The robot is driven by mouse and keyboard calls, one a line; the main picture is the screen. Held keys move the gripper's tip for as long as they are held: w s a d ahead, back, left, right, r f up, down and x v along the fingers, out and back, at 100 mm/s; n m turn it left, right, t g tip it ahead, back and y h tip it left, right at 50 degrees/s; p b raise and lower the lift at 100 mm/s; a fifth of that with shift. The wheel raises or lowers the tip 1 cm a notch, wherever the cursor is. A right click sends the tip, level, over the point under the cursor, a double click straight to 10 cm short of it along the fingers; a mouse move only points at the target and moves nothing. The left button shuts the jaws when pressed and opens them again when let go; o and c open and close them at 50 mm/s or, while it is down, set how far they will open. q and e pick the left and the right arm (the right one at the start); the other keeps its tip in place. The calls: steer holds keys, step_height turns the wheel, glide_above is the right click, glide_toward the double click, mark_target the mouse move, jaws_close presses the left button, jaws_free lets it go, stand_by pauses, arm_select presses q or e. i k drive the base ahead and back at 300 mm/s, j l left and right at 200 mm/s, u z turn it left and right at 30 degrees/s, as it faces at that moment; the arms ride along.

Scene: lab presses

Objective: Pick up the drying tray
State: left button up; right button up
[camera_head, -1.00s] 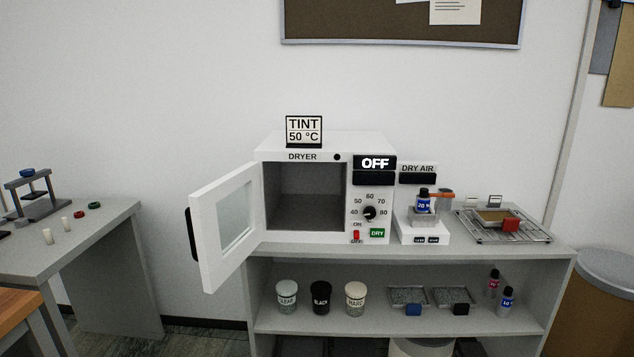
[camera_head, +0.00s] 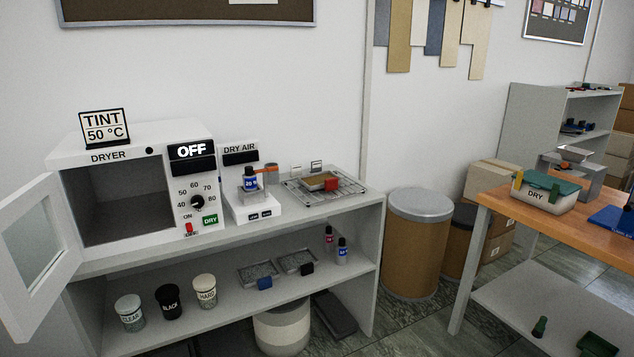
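A small shallow tray (camera_head: 318,183) with a tan content and a red block-like handle (camera_head: 332,184) sits on a wire rack (camera_head: 347,192) on top of the shelf unit, right of the dryer. It looks like the drying tray. Two more mesh-like trays lie on the lower shelf, one with a blue handle (camera_head: 265,283) and one with a black handle (camera_head: 307,269). The white dryer (camera_head: 140,185) stands with its door (camera_head: 35,255) open to the left; its chamber looks empty and its display reads OFF. Neither of my grippers is in view.
A dry air unit (camera_head: 245,185) with a blue-labelled bottle stands between dryer and rack. Several jars and two small bottles stand on the lower shelf. A brown drum (camera_head: 412,245) stands right of the shelf; a wooden-topped table (camera_head: 560,228) with a DRY box (camera_head: 543,193) is further right.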

mark_target(328, 180)
steer(key=i+l, duration=0.2)
steer(key=i, duration=0.2)
steer(key=i+l+u, duration=0.15)
steer(key=i, duration=0.2)
steer(key=i+l, duration=0.25)
steer(key=i, duration=0.15)
steer(key=u, duration=0.05)
